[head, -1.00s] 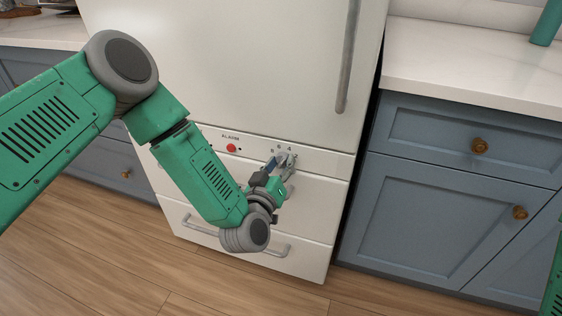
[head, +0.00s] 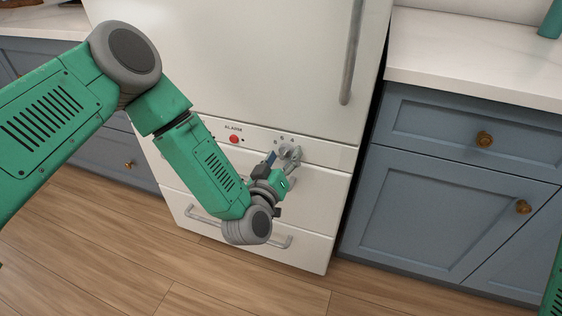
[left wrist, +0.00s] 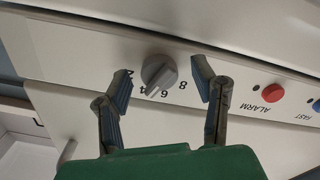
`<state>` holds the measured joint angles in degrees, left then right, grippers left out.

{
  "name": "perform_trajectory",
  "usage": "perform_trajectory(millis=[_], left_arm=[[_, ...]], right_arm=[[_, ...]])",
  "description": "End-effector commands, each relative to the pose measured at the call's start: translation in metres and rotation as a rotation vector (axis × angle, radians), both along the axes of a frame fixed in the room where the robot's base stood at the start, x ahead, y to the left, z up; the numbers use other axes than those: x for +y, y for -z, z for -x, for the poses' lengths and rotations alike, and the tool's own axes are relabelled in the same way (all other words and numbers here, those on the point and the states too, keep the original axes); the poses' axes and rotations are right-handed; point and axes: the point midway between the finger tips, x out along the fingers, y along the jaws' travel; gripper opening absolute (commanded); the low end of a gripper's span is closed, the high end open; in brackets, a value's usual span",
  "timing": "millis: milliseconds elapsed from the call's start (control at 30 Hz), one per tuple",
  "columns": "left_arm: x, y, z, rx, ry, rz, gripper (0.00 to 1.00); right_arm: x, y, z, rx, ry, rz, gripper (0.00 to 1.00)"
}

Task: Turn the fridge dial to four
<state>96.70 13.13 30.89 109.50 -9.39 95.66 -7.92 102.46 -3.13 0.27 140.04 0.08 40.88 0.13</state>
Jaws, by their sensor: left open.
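The fridge dial (head: 290,152) is a grey knob on the white control strip. In the left wrist view the dial (left wrist: 160,72) shows close up, with the numbers 2, 4, 6 and 8 around it. Its ridge seems to point between 4 and 6. My left gripper (head: 282,164) is in front of the strip, just below and left of the dial. In the left wrist view my left gripper (left wrist: 163,88) is open, one finger each side of the dial, with gaps to both. My right gripper is out of view.
A red alarm button (head: 234,139) sits left of the dial on the strip. Drawer handles (head: 205,228) stick out below. A long door handle (head: 352,55) is above. Blue cabinets (head: 450,215) stand to the right.

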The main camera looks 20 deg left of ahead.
Motion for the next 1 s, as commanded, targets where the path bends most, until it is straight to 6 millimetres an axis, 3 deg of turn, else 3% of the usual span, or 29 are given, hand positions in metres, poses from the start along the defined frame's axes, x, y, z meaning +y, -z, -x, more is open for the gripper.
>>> perform_trajectory(millis=[167,600,767,1000], left_arm=[[0.0,0.0,0.02,0.001,0.002,0.0,0.53],[0.004,0.003,0.105,0.009,0.001,0.003,0.53],[0.004,0.002,0.117,0.006,0.001,0.002,0.53],[0.004,0.002,0.119,0.004,0.001,0.0,0.53]], right_arm=[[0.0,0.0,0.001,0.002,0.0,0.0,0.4],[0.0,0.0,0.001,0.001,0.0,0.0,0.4],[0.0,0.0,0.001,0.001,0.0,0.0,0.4],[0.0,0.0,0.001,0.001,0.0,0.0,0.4]])
